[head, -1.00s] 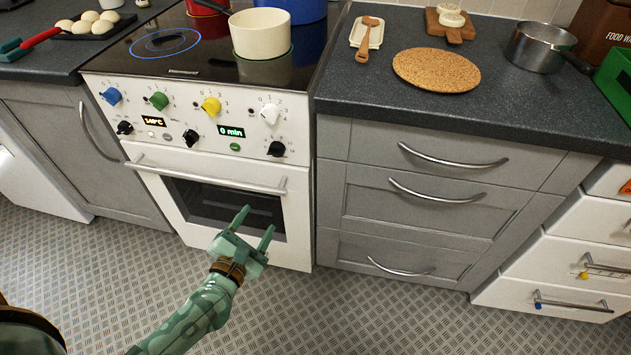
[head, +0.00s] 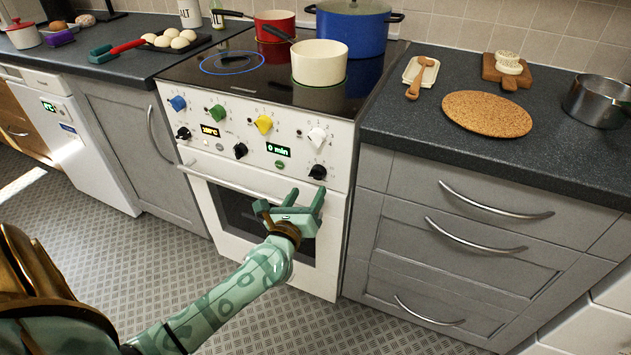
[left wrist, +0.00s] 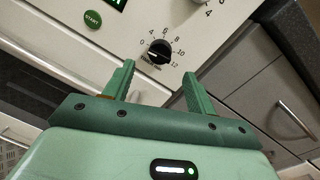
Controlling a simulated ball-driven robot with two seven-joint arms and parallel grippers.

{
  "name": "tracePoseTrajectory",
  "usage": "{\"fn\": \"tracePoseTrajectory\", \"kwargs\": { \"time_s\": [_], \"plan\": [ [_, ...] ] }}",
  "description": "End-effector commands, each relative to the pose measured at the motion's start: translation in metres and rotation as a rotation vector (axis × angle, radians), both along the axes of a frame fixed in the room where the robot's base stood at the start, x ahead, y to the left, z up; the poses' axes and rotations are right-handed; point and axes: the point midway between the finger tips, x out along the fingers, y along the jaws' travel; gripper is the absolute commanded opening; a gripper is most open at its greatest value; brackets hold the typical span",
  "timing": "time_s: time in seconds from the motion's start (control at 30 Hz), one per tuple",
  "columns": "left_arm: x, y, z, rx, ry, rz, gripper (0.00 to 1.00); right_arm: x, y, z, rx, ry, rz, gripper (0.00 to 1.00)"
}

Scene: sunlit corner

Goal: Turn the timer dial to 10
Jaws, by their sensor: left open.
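The timer dial (head: 318,172) is a black knob at the lower right of the white oven panel, beside a green display (head: 278,150) reading "0 min". In the left wrist view the timer dial (left wrist: 160,50) has a printed scale from 0 to 12, and its white mark appears to point left near 0. My left gripper (head: 305,194) is open and empty, below the dial and in front of the oven door. In the left wrist view its two fingers (left wrist: 161,68) are apart, with the dial beyond and between them. My right gripper is not in view.
The oven door handle (head: 235,184) runs across below the panel. A green start button (left wrist: 93,18) is left of the dial. A white knob (head: 317,136) is above it, and another black knob (head: 240,150) is to its left. Grey drawers (head: 455,235) stand right of the oven.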

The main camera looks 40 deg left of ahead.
Motion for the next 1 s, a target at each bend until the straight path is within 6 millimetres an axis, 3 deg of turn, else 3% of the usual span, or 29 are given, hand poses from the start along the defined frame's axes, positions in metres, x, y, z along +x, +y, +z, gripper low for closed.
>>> {"fn": "tracePoseTrajectory", "kwargs": {
  "time_s": [0.1,0.3,0.67,0.83,1.0],
  "plan": [
    [0.026,0.008,-0.002,0.001,0.0,0.0,0.56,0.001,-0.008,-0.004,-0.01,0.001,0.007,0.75],
    [0.052,0.017,-0.002,0.002,0.002,0.0,0.56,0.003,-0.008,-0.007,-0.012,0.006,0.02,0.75],
    [0.058,0.019,0.0,0.002,0.002,0.0,0.56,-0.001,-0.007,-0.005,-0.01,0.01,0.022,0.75],
    [0.058,0.019,0.0,0.002,0.002,0.0,0.15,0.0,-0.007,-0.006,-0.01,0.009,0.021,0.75],
    [0.058,0.018,0.0,0.003,0.001,-0.001,0.14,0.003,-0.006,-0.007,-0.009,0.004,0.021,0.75]
  ]
}}
